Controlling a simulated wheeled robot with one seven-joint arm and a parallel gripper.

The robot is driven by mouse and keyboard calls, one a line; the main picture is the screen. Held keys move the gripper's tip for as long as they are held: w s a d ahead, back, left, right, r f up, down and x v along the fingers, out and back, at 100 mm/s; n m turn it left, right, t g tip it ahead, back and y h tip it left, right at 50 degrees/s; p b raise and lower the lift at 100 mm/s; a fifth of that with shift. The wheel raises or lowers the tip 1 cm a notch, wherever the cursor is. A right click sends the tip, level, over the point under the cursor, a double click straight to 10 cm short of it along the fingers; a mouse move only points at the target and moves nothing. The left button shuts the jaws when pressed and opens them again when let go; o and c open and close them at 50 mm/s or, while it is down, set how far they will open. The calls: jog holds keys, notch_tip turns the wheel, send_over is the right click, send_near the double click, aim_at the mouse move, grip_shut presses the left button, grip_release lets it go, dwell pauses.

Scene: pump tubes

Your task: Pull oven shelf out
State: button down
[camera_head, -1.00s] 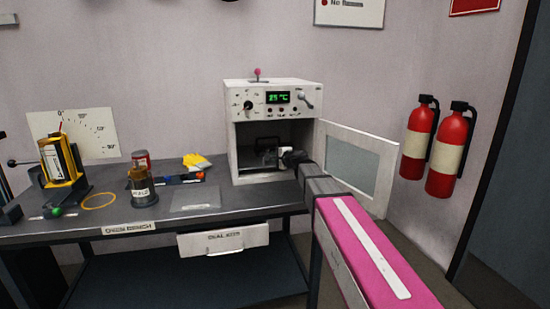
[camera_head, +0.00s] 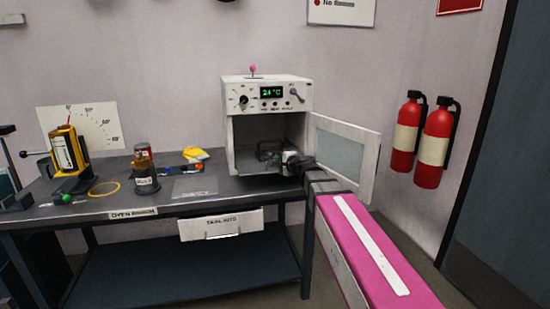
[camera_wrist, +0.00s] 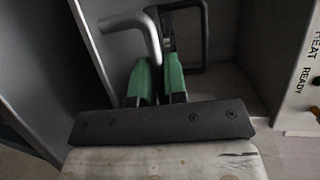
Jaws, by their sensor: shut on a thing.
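The white oven (camera_head: 293,83) stands on the bench with its door (camera_head: 372,170) swung open to the right. The oven shelf (camera_head: 243,164) is a grey surface low in the cavity, near the front opening, with a dark frame on it. My gripper (camera_head: 288,157) is at the right of the opening. In the wrist view my gripper (camera_wrist: 157,68) has its green fingers close together, shut on what appears to be the shelf's front part. A pale bent bar (camera_wrist: 135,22) and a dark loop (camera_wrist: 205,35) show beyond the fingers. The exact grip point is partly hidden.
The bench (camera_head: 110,207) holds a yellow device (camera_head: 66,155), a jar (camera_head: 145,172), a yellow ring (camera_head: 104,189) and a clear plate (camera_head: 195,188). A drawer (camera_head: 222,224) juts out below the front edge. Two fire extinguishers (camera_head: 420,140) hang on the right wall.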

jog(key=s, duration=0.2)
jog(key=s+d, duration=0.1)
jog(key=s, duration=0.1)
jog(key=shift+s+d, duration=0.1)
jog(key=shift+d, duration=0.05)
jog(key=c, duration=1.2)
grip_release()
